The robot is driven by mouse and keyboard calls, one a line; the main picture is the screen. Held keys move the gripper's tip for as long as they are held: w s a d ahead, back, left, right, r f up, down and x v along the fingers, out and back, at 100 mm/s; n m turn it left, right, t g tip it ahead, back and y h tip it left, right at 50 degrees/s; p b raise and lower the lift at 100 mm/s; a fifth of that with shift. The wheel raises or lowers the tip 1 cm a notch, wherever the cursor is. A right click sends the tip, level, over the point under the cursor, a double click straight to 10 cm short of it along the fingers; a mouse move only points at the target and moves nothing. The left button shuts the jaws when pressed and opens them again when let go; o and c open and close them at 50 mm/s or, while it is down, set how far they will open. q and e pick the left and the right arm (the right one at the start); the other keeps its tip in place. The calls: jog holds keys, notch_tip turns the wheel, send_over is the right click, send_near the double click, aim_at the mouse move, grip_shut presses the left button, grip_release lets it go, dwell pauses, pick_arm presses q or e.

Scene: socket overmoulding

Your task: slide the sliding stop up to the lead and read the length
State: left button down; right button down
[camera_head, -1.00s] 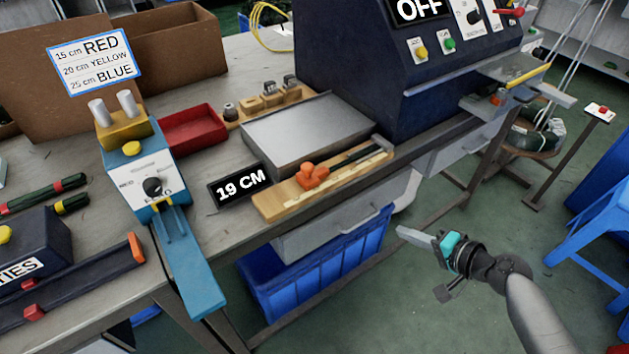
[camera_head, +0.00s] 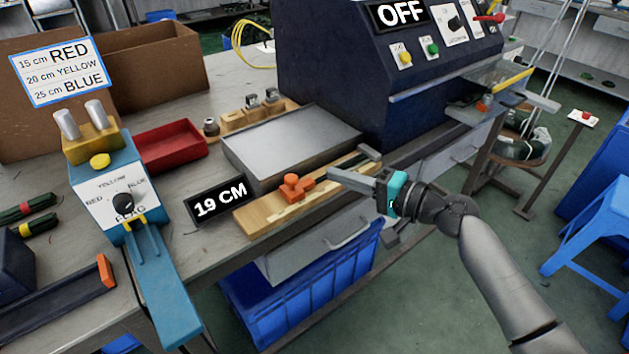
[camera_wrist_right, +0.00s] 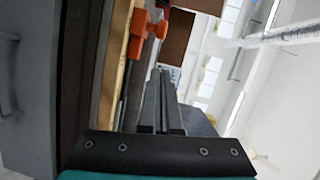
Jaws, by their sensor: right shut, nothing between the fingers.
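The orange sliding stop (camera_head: 294,186) sits on the wooden measuring board (camera_head: 258,218) along the bench's front edge; it also shows in the right wrist view (camera_wrist_right: 139,42). The length display (camera_head: 218,201) beside the board reads 19 CM. A dark lead (camera_head: 366,154) lies on the board's right part, partly hidden behind my right gripper. My right gripper (camera_head: 332,175) is shut and empty, its tips just right of the stop. The shut fingers (camera_wrist_right: 162,78) point towards the stop in the right wrist view. I cannot tell whether they touch it. My left gripper is out of view.
A grey flat-topped block (camera_head: 293,145) stands behind the board. The dark blue machine (camera_head: 335,70) reads OFF. The blue-and-white flag device (camera_head: 118,190) and red tray (camera_head: 168,146) are to the left. A blue crate (camera_head: 292,298) sits below the bench.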

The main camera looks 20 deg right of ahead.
aim_at(321, 179)
jog(key=a, duration=0.1)
jog(key=w+a, duration=0.1)
jog(key=a, duration=0.2)
jog(key=shift+w+a+f, duration=0.25)
jog(key=shift+f, duration=0.15)
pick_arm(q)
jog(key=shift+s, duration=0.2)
pick_arm(e)
jog(key=shift+a, duration=0.1)
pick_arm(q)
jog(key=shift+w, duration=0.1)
